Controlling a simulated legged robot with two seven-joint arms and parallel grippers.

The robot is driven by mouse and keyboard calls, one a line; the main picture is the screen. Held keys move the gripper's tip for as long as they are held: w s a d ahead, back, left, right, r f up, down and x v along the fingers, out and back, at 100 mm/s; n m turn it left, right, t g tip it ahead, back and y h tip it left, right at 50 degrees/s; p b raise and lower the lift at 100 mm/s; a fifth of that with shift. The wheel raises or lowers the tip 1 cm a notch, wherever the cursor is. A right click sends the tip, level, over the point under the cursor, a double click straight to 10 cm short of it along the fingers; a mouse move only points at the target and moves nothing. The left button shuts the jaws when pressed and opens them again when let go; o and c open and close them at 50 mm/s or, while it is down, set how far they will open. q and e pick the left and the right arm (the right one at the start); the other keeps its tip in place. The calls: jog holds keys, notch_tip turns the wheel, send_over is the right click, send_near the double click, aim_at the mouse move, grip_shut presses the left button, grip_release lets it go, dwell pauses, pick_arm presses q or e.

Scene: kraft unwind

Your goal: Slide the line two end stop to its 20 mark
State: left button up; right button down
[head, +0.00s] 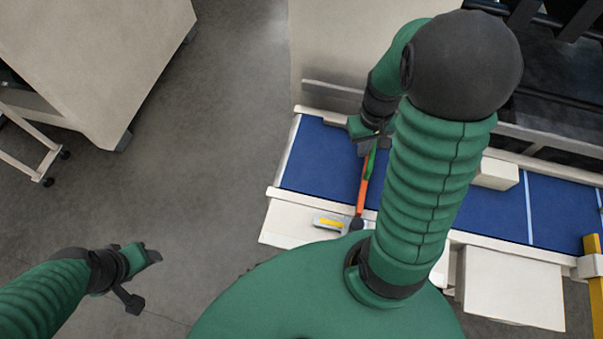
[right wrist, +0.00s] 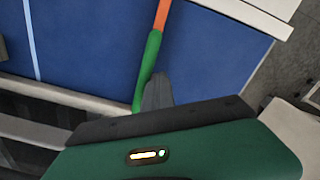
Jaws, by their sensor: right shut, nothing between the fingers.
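A lever-like bar lies across the blue belt (head: 322,165), with an orange length (head: 362,196) and a green end (head: 369,163); I take it for the end stop but cannot read a line name or mark. Its near end meets a dark knob (head: 357,223) at the belt's front edge. My right gripper (head: 374,143) is shut and empty, close beside the green end. In the right wrist view its dark fingertip (right wrist: 157,92) is beside the green part (right wrist: 147,72); contact is unclear. My left gripper (head: 142,278) hangs over the floor, its opening unclear.
A small block with a yellow label (head: 329,222) sits on the pale front rail beside the knob. A white box (head: 496,173) stands at the belt's back edge. A yellow post (head: 593,246) is at far right. Open floor (head: 215,190) lies left of the belt.

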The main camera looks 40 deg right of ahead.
jog(key=shift+s+d+b, duration=0.3)
jog(key=shift+s+d, duration=0.85)
jog(key=shift+s, duration=0.2)
dwell(0.4)
jog(key=shift+w+a+p, duration=0.4)
jog(key=shift+w+a, duration=0.25)
jog(key=shift+w, duration=0.15)
notch_tip(320, 180, up, 9)
jog(key=p, duration=0.8)
